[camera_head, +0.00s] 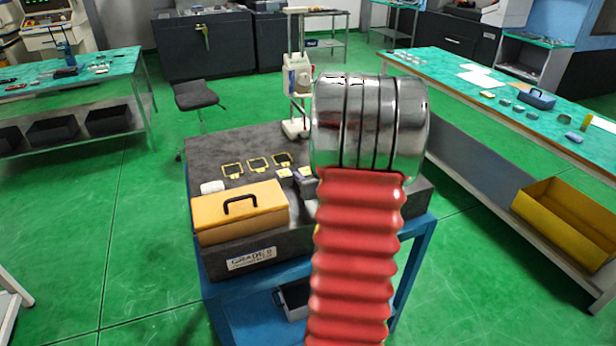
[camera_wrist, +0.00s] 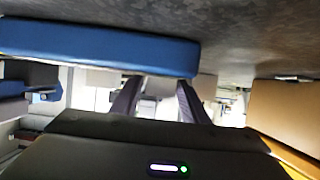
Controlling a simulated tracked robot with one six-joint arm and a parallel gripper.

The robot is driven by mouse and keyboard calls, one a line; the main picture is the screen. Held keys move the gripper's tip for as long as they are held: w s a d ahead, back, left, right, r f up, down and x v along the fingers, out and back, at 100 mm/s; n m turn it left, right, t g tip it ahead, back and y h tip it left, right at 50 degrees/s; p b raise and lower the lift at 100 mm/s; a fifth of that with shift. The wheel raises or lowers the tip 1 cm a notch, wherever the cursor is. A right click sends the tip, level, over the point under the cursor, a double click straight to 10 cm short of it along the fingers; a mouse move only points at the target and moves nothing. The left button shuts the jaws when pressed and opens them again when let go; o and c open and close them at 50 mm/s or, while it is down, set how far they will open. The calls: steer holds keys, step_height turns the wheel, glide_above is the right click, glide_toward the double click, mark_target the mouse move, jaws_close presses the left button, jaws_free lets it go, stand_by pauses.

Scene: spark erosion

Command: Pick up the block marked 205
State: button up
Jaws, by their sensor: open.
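No marking 205 can be read in either view, so I cannot tell which piece is that block. Several small pieces lie on the dark grey plate (camera_head: 235,148) of the blue-framed stand, among them a pale block (camera_head: 212,187) and a small yellowish piece (camera_head: 284,173). My gripper (camera_wrist: 156,92) shows in the wrist view with its two dark fingers apart and nothing clearly between them. The wrist view appears upside down, with the grey surface along its top. In the head view my red and metal arm hides most of the gripper and part of the plate.
An orange case with a black handle (camera_head: 240,208) stands at the plate's front left. Black yellow-edged frames (camera_head: 258,163) lie behind it. A white upright instrument (camera_head: 297,80) stands at the back. A long blue object (camera_wrist: 95,45) crosses the wrist view's upper left. Green-topped benches stand either side.

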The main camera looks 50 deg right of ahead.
steer(key=shift+c, duration=0.5)
steer(key=c, duration=0.8)
steer(key=shift+r, duration=0.1)
step_height(320, 180, up, 10)
steer(key=shift+f, duration=0.1)
stand_by(0.5)
